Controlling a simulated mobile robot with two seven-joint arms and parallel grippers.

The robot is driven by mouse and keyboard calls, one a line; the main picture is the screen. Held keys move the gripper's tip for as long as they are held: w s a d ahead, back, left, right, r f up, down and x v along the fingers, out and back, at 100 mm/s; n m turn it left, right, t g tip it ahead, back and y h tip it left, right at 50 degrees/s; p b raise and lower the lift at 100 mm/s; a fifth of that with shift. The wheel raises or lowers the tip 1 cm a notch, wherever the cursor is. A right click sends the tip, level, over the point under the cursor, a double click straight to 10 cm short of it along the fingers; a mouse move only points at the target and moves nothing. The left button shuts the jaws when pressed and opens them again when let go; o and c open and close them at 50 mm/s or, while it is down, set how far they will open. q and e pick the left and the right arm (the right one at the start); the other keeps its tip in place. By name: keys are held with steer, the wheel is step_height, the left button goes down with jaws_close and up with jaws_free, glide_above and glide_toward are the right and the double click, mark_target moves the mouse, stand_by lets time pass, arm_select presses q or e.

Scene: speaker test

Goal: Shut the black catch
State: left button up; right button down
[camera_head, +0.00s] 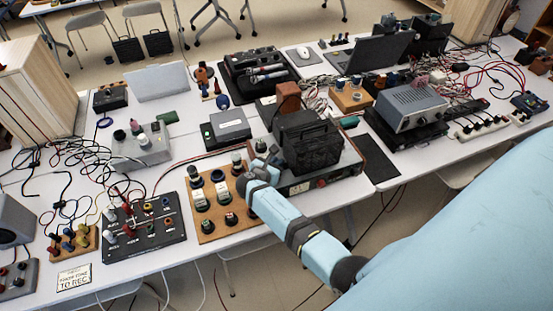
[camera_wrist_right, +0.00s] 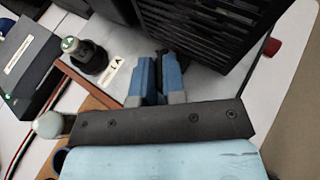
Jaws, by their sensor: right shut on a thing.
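A black ribbed case (camera_head: 312,150) stands on a grey unit (camera_head: 340,178) near the table's front edge. It fills the upper right of the right wrist view (camera_wrist_right: 205,32). My right gripper (camera_head: 262,160) is at the case's left side, low and close to it. In the right wrist view, its blue fingers (camera_wrist_right: 165,75) are close together beside the case. They are shut on a small dark piece, apparently the black catch (camera_wrist_right: 161,54), which they mostly hide. Whether the catch is shut cannot be told. My left gripper is not in view.
A wooden board with knobs (camera_head: 212,224) lies left of my right gripper, and a black switch panel (camera_head: 145,230) further left. Loose cables (camera_head: 85,150) spread at the left. A dark mat (camera_head: 383,168) lies right of the case.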

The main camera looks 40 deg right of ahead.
steer(key=m+g, duration=0.1)
steer(key=m+g+b, duration=0.1)
steer(key=m+g+h, duration=0.1)
steer(key=g, duration=0.1)
steer(key=shift+w+m, duration=0.25)
steer(key=shift+m, duration=0.05)
steer(key=m+g+b, duration=0.2)
steer(key=m+g, duration=0.1)
steer(key=g, duration=0.1)
steer(key=shift+w+m, duration=0.1)
steer(key=shift+m, duration=0.2)
steer(key=m+g+y+b, duration=0.1)
steer(key=m+g, duration=0.1)
steer(key=g, duration=0.1)
steer(key=shift+w+d+m+g+y+b, duration=0.1)
steer(key=shift+m+g+y+b, duration=0.6)
steer(key=shift+m+g, duration=0.4)
steer(key=shift+m, duration=0.3)
steer(key=c, duration=1)
jaws_free()
steer(key=shift+d, duration=0.15)
